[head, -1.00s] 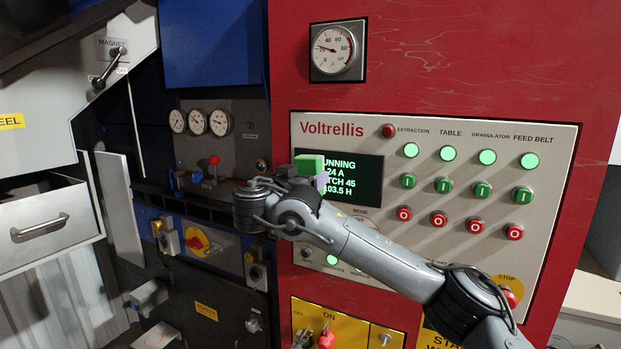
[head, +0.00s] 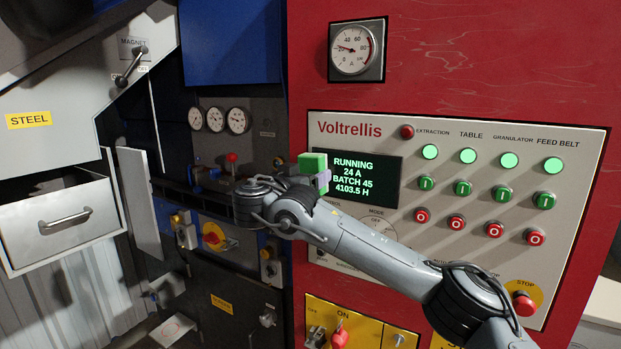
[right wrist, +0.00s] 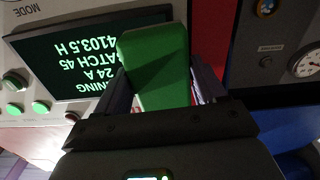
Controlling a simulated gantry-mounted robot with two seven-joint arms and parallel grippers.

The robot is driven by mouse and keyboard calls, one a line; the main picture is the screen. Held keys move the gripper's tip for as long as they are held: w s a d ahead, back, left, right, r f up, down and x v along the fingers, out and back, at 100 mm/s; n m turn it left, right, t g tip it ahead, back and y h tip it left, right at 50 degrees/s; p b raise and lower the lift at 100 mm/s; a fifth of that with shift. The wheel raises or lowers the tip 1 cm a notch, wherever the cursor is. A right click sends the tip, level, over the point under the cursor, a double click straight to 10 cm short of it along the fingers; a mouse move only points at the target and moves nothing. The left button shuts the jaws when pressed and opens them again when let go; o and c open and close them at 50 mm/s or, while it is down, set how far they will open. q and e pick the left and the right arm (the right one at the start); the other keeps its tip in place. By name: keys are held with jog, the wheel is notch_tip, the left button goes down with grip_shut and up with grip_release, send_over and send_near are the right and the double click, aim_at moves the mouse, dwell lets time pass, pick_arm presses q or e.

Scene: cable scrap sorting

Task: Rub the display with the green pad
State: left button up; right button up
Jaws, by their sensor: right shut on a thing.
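The display (head: 358,180) is a dark screen with green text on the Voltrellis panel. It reads RUNNING, 24 A, BATCH 45, 4103.5 H. The green pad (head: 313,163) is at the display's left edge in the head view. My right gripper (head: 318,180) is shut on the pad. In the right wrist view the pad (right wrist: 155,65) sits between the two fingers (right wrist: 158,95) and overlaps one end of the display (right wrist: 88,58). I cannot tell whether the pad touches the screen. My left gripper is not in view.
Lit green lamps (head: 468,157) and rows of green and red buttons (head: 456,222) are right of the display. A red stop button (head: 523,301) is lower right. A mode dial (head: 377,228) sits below the display. A gauge (head: 355,49) is above the panel.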

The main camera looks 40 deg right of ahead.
jog(key=shift+b+v, duration=1.3)
jog(key=shift+v, duration=1.4)
jog(key=shift+s+a, duration=0.1)
jog(key=b+v, duration=0.2)
jog(key=shift+s+a, duration=0.15)
jog(key=shift+a, duration=0.15)
jog(key=shift+d, duration=0.1)
